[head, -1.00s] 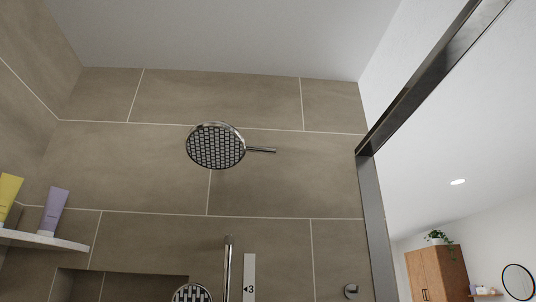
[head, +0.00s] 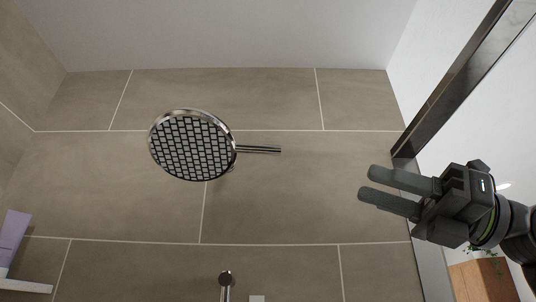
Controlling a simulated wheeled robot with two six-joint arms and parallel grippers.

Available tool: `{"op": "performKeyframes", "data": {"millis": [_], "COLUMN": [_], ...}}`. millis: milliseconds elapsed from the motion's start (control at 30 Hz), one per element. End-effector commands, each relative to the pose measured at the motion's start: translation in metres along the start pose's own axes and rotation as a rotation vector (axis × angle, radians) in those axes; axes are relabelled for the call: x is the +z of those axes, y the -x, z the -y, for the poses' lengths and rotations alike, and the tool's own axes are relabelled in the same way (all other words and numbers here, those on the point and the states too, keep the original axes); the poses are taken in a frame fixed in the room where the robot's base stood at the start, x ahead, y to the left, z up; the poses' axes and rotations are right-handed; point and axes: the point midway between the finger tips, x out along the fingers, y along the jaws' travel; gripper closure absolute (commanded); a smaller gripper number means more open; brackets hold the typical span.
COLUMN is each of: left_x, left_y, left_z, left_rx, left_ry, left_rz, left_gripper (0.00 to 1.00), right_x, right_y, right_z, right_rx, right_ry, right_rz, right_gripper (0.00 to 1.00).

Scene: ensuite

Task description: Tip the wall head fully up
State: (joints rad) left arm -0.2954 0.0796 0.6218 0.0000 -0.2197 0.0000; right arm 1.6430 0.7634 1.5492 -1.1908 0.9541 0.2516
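The wall head (head: 192,146) is a round chrome shower head with a dark grid of nozzles on its face. It shows left of centre in the head view, its face turned down toward me. A thin chrome lever (head: 258,149) sticks out from it to the right. My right gripper (head: 364,184) is at the right of the view, its two grey fingers pointing left with a gap between them. It is empty and apart from the lever, to its right and slightly lower in the picture. My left gripper is not in view.
A metal frame post (head: 450,75) runs along the right, near my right arm. A shelf (head: 25,286) with a purple tube (head: 12,238) is at lower left. A rail top (head: 225,279) shows at the bottom. The tiled wall between lever and gripper is clear.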

Motion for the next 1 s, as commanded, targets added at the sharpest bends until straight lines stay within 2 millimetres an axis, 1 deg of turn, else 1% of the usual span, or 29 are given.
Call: {"op": "performKeyframes", "data": {"millis": [33, 167, 267, 500, 700, 833, 1000], "left_x": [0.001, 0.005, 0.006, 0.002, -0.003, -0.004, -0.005], "left_y": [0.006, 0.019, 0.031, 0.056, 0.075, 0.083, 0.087], "left_z": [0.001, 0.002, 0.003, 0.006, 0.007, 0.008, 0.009], "left_rx": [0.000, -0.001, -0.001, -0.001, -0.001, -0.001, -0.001], "left_ry": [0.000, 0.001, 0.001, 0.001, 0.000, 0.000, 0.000], "left_rz": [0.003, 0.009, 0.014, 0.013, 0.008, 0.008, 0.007], "left_gripper": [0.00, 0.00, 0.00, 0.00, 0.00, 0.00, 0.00], "right_x": [0.002, 0.004, 0.005, 0.005, 0.004, 0.003, 0.002], "right_y": [-0.008, -0.032, -0.054, -0.105, -0.141, -0.157, -0.166], "right_z": [-0.001, -0.001, -0.002, -0.002, -0.001, 0.000, 0.000], "right_rx": [0.004, 0.007, 0.008, 0.008, 0.006, 0.005, 0.003], "right_ry": [-0.002, -0.004, -0.005, -0.006, -0.006, -0.006, -0.005], "right_rz": [-0.001, 0.000, 0.001, 0.001, 0.002, 0.002, 0.003], "right_gripper": [0.66, 0.66, 0.66, 0.66, 0.66, 0.66, 0.66]}}
